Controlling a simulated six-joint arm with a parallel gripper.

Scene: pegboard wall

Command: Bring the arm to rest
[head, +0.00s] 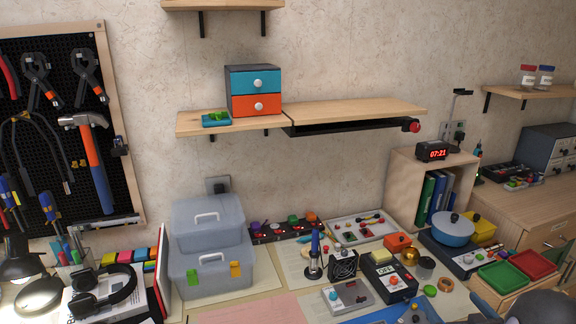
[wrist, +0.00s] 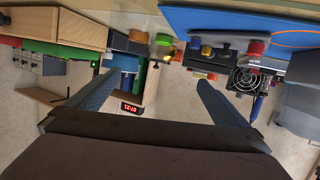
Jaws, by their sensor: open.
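My gripper (wrist: 155,82) shows in the wrist view, which looks upside down across the room. Its two dark fingers stand wide apart with nothing between them touching either one. Behind the gap are the shelf unit with the clock (wrist: 130,109), seen at a distance, and bare wall. A dark rounded part at the bottom right of the head view seems to be mine; the fingers are not clear there.
The crowded bench holds a grey toolbox (head: 210,276), headphones (head: 103,290), a small fan (head: 343,264), a blue pot (head: 453,231), a green tray (head: 502,275) and a red tray (head: 534,264). A wall shelf (head: 355,112) bears a two-drawer box (head: 254,91). The wall above is mostly free.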

